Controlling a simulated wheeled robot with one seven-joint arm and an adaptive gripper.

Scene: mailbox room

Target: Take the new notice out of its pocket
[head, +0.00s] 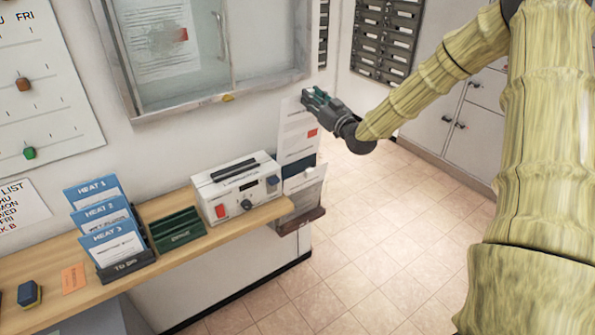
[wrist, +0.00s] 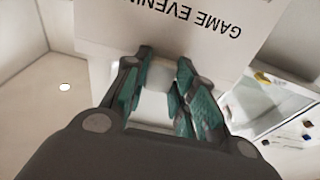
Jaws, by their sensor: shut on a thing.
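The notice (head: 294,140) is a tall white sheet with a small red patch, hanging roughly upright beside the wall at the right end of the shelf. My gripper (head: 309,96) is shut on its upper edge. In the wrist view the fingers (wrist: 163,88) pinch the notice (wrist: 190,28), and upside-down lettering reading "GAME EVENI…" shows. A dark brown pocket (head: 303,220) is below, at the shelf's right end, with other pale papers (head: 305,188) standing in it. The notice's lower end runs behind these papers, so I cannot tell whether it is still inside the pocket.
A white box with a red button (head: 237,191) and a green tray (head: 176,230) stand on the wooden shelf (head: 205,245). Blue "HEAT" cards (head: 112,245) stand in a rack at left. A glazed notice case (head: 215,50) hangs above. Open floor (head: 370,215) lies to the right.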

